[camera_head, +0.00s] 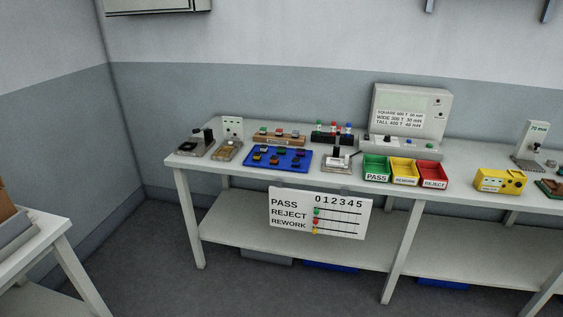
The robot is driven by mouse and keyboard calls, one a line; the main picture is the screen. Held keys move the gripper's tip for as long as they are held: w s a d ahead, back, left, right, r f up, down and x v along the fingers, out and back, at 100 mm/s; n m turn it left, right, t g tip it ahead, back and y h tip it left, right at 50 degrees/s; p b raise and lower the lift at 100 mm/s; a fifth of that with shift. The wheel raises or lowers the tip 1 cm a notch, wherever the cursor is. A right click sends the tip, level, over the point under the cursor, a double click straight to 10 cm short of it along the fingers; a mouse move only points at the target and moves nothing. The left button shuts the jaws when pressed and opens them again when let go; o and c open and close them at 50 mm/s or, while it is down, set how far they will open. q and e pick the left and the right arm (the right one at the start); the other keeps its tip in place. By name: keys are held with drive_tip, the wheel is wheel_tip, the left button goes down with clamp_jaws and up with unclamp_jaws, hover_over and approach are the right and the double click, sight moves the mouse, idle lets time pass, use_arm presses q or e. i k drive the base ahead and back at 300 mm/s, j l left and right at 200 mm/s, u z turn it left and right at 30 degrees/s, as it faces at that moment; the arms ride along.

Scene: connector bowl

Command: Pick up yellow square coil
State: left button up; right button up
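Several small coil-like parts in dark, red and yellowish colours sit on a blue tray (249,165) on the workbench. Some of them look yellowish, but they are too small to tell which one is the yellow square coil. A wooden rack (284,140) behind the tray holds a few more small coloured parts. Neither of my grippers is in view.
The white bench (215,164) carries a meter box (412,108), a green PASS bin (375,169), a yellow bin (404,171), a red REJECT bin (433,175) and a yellow instrument (500,181). Another table (62,223) stands at the left. Floor between them is clear.

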sight(256, 156)
drive_tip(key=i+l+u, duration=0.3)
drive_tip(key=i+l, duration=0.5)
